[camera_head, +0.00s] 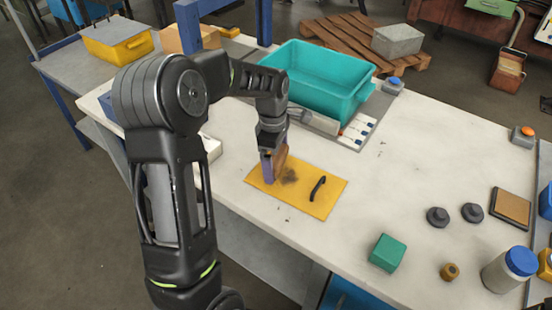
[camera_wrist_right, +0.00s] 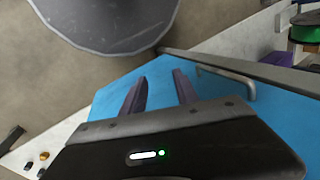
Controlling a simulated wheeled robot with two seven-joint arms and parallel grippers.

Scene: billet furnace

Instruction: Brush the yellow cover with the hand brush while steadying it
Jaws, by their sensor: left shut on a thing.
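The yellow cover (camera_head: 328,205) lies flat on the white workbench, with a black handle (camera_head: 318,187) standing on its right part. A dark smudge (camera_head: 289,175) shows on its upper left part. My left gripper (camera_head: 272,165) is over the left end of the cover, shut on a brown hand brush (camera_head: 281,157). The brush is partly hidden by the fingers, and I cannot tell whether its bristles touch the cover. My right gripper (camera_wrist_right: 160,95) is open and empty in the right wrist view, in front of a blue cabinet front. It does not show in the head view.
A teal bin (camera_head: 318,85) stands behind the cover. A green block (camera_head: 387,253), dark knobs (camera_head: 437,217) and a blue-lidded jar (camera_head: 510,270) stand to the right. The bench (camera_head: 370,180) is clear just right of the cover. A metal handle (camera_wrist_right: 235,80) juts from the blue cabinet (camera_wrist_right: 210,90).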

